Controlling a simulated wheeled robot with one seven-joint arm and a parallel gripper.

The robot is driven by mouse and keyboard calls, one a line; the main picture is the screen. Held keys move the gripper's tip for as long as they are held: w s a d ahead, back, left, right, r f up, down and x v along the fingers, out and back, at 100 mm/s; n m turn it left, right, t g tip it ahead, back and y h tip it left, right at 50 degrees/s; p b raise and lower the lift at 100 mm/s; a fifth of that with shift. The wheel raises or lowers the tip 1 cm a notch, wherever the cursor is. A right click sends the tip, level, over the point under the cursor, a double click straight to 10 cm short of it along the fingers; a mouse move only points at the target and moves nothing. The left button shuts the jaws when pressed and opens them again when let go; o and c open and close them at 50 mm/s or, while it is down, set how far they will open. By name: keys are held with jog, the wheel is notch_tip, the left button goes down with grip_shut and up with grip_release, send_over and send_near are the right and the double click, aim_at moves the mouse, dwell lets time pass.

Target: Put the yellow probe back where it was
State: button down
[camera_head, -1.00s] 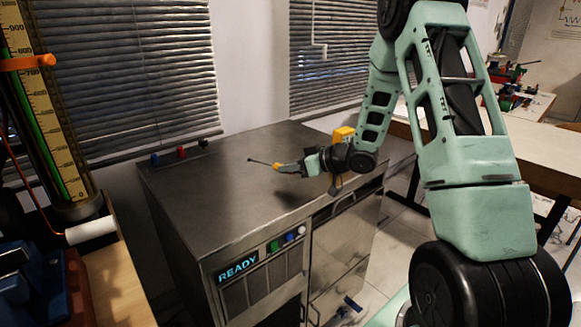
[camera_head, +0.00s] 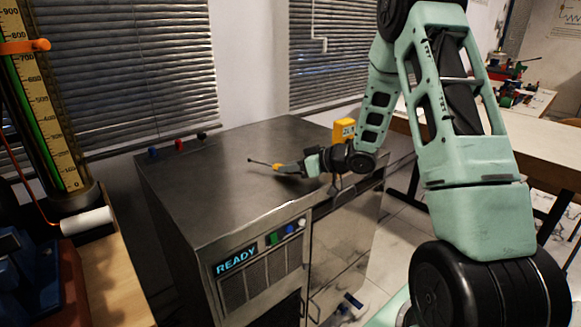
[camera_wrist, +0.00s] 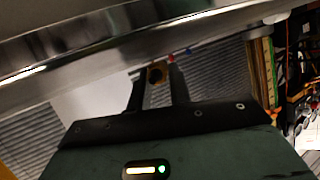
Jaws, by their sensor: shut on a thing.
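The yellow probe (camera_head: 277,167) has a yellow handle and a thin dark rod that points left, ending in a small dark tip. My gripper (camera_head: 283,168) is shut on its handle and holds it over the steel cabinet top (camera_head: 215,190). The rod looks roughly level; its exact height above the top is hard to tell. In the wrist view my gripper's fingers (camera_wrist: 157,88) close around a dull yellow round end of the probe (camera_wrist: 156,75). The rod is hidden there. No holder for the probe can be made out.
The cabinet has a READY display (camera_head: 236,262) and coloured buttons. Small coloured knobs (camera_head: 179,145) line its back left edge. A yellow box with a display (camera_head: 344,130) shows behind my wrist. A tall gauge (camera_head: 45,120) stands at left. Most of the cabinet top is clear.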

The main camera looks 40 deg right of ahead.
jog(key=shift+f, duration=0.45)
jog(key=c, duration=1.2)
grip_release()
jog(key=p+v, duration=0.1)
jog(key=v, duration=1.6)
jog(key=shift+s, duration=0.2)
jog(key=shift+r, duration=0.1)
